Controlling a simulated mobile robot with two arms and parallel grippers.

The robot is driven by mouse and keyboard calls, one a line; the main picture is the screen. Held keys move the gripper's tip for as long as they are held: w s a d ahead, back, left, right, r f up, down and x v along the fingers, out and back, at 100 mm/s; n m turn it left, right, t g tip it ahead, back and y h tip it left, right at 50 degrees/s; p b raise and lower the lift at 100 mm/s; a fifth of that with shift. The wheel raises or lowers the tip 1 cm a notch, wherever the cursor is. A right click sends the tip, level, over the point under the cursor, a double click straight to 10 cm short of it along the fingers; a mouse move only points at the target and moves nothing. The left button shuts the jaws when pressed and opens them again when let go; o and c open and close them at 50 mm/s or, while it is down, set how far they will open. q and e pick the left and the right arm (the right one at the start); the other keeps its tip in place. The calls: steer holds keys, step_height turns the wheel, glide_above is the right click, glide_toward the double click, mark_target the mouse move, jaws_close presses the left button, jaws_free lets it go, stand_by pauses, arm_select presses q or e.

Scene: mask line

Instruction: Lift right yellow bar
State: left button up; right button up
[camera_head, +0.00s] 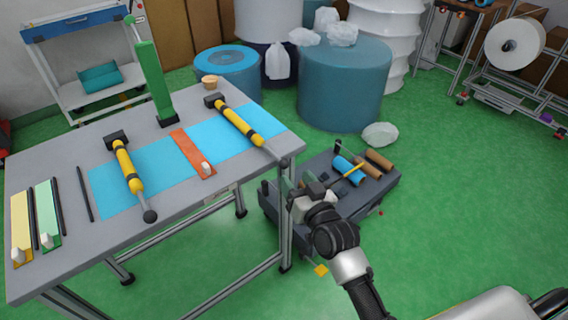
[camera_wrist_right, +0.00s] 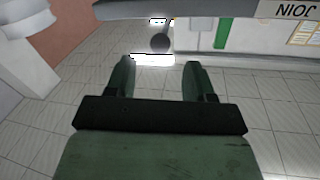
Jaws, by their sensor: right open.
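The right yellow bar (camera_head: 240,122) lies on the grey table (camera_head: 72,158), across a blue mat. It has black bands and a grey rod end pointing toward the table's right edge. A similar left yellow bar (camera_head: 124,165) lies further left. My right gripper (camera_head: 287,180) is just off the table's right edge, near the rod end and apart from the yellow part. In the right wrist view the gripper (camera_wrist_right: 159,64) is open, with nothing between its fingers. A round grey end (camera_wrist_right: 159,42) shows beyond the fingertips; I cannot tell which thing it belongs to. My left gripper is out of view.
An orange strip (camera_head: 192,150) lies between the bars. A green upright tool (camera_head: 154,82) stands at the table's back. A dark low cart (camera_head: 375,195) with rolls stands beside my right gripper. Blue drums (camera_head: 345,88) stand behind. Green floor is open at right.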

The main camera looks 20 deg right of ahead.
mark_target(286, 167)
steer(key=w, duration=0.4)
steer(key=w+a, duration=0.1)
steer(key=w, duration=0.1)
steer(key=shift+w, duration=0.4)
jaws_close()
